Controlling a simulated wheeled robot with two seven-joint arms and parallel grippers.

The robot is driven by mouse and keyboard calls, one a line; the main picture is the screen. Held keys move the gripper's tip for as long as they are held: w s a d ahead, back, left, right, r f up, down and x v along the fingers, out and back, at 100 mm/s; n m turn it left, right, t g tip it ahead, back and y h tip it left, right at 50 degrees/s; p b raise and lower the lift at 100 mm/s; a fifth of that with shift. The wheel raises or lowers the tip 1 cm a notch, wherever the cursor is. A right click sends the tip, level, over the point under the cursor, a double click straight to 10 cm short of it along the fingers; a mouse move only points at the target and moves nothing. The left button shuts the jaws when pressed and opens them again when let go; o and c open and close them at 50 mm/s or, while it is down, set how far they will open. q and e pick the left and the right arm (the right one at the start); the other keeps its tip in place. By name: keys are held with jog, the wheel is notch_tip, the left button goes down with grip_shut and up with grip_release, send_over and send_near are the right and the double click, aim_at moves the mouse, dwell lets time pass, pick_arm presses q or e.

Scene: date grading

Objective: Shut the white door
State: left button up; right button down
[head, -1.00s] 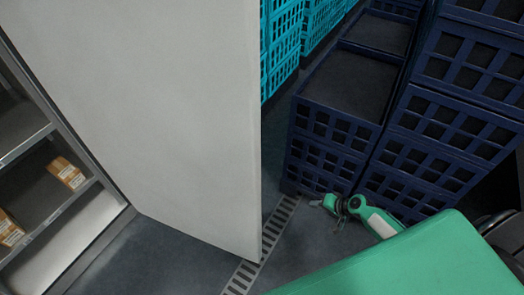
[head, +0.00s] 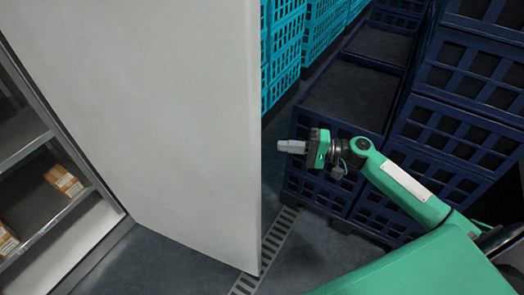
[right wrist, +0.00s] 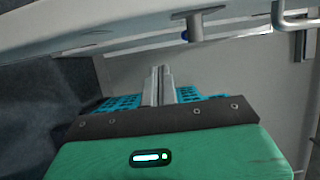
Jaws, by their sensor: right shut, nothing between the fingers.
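The white door (head: 160,110) stands open in the head view, its flat face filling the left half. Its free edge runs down the middle, its lower corner over the floor drain. My right gripper (head: 280,146) is just right of that edge, fingers shut, empty and pointing left toward the door. A small gap shows between fingertips and edge in the picture; contact cannot be told. In the right wrist view the shut fingers (right wrist: 158,85) point away from the camera, below a pale panel with metal fittings that I cannot identify surely. My left gripper is not in view.
Shelves (head: 30,185) with small cartons (head: 63,180) lie left of the door, inside the opening. Dark blue crates (head: 330,185) stand close behind my right arm, turquoise crates (head: 285,50) farther back. A drain grate (head: 270,245) crosses the dark floor.

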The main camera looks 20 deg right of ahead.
jog(key=a+p, duration=0.4)
jog(key=a, duration=0.3)
jog(key=shift+a, duration=0.4)
jog(key=shift+s, duration=0.1)
